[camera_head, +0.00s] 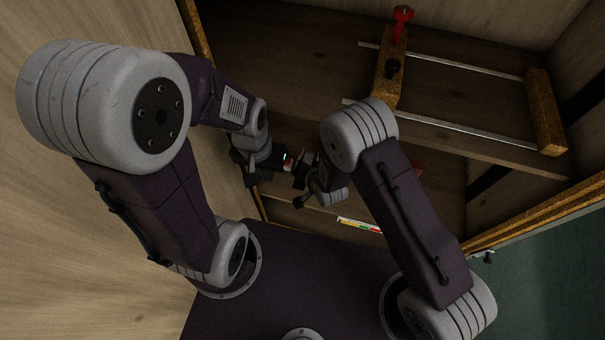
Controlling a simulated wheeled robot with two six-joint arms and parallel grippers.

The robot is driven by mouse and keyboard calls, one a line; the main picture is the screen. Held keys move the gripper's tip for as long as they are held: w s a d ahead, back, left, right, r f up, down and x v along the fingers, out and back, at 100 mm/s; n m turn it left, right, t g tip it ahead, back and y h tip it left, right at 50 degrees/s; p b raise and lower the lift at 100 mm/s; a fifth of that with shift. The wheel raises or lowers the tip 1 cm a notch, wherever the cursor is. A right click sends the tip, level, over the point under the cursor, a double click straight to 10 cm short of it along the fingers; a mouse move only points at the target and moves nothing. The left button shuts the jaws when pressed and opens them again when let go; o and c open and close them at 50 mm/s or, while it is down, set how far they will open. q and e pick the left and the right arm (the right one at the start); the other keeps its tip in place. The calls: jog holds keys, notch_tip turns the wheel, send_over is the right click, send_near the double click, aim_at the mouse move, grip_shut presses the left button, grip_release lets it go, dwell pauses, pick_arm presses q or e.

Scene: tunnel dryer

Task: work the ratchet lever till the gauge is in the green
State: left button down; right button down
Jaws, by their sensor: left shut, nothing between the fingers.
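The gauge is a flat strip (360,225) with coloured bands, green, yellow and red among them, below my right gripper. I cannot make out a pointer on it. I cannot tell which part is the ratchet lever. My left gripper (284,162) is shut and empty, low in the wooden bay. My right gripper (304,184) is close beside it, partly hidden by its own wrist; its fingers are too dark to read.
Two metal rails (450,62) run right to an end block (544,112) on the wooden shelf. A small red piece (418,168) shows behind my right arm. Wooden walls stand at left and right. Green floor (545,275) shows at lower right.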

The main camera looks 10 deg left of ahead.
dwell(0.5)
jog(key=shift+f+b, duration=0.35)
jog(key=shift+f, duration=0.1)
jog(key=shift+s+f+b, duration=0.15)
jog(key=shift+f+b, duration=0.7)
jog(key=shift+f, duration=0.2)
dwell(0.8)
jog(key=shift+s+d+f+b, duration=0.1)
jog(key=shift+s+f+b, duration=0.1)
jog(key=shift+f+b, duration=0.5)
dwell(0.7)
jog(key=shift+p, duration=0.3)
jog(key=shift+r+p, duration=1.3)
jog(key=shift+r, duration=0.2)
jog(key=shift+r+p, duration=0.35)
jog(key=shift+r, duration=0.3)
jog(key=shift+w, duration=0.1)
jog(key=shift+w, duration=0.1)
